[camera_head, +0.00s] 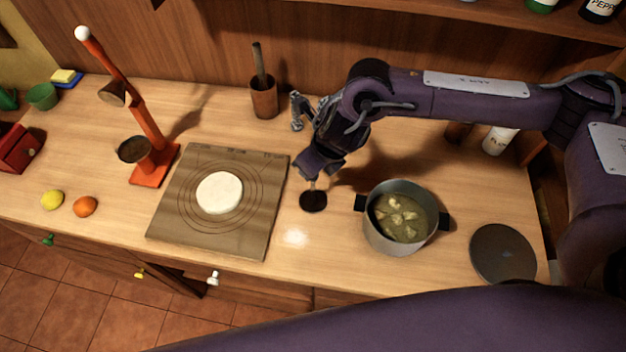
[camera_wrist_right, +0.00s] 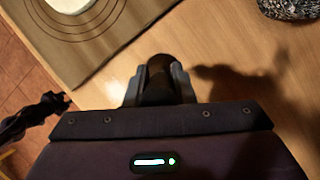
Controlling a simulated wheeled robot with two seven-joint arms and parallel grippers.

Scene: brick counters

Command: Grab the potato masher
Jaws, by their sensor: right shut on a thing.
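The potato masher stands upright on the counter, between the board and the pot, with its dark round head (camera_head: 313,202) low at the counter top. My right gripper (camera_head: 316,178) comes down over it from above and is shut on its handle. In the right wrist view the dark, rounded handle (camera_wrist_right: 159,80) sits between the two grey fingers of my right gripper (camera_wrist_right: 158,88). Most of the handle is hidden by the gripper. A dark jointed shape, likely my left gripper (camera_wrist_right: 36,112), shows at the left of the wrist view; its jaws are unclear.
A grey pot (camera_head: 392,241) with food stands right of the masher, its lid (camera_head: 502,254) farther right. A board (camera_head: 174,232) with white dough (camera_head: 219,193) lies left. A wooden holder (camera_head: 264,101) stands behind. An orange stand (camera_head: 146,118) is farther left.

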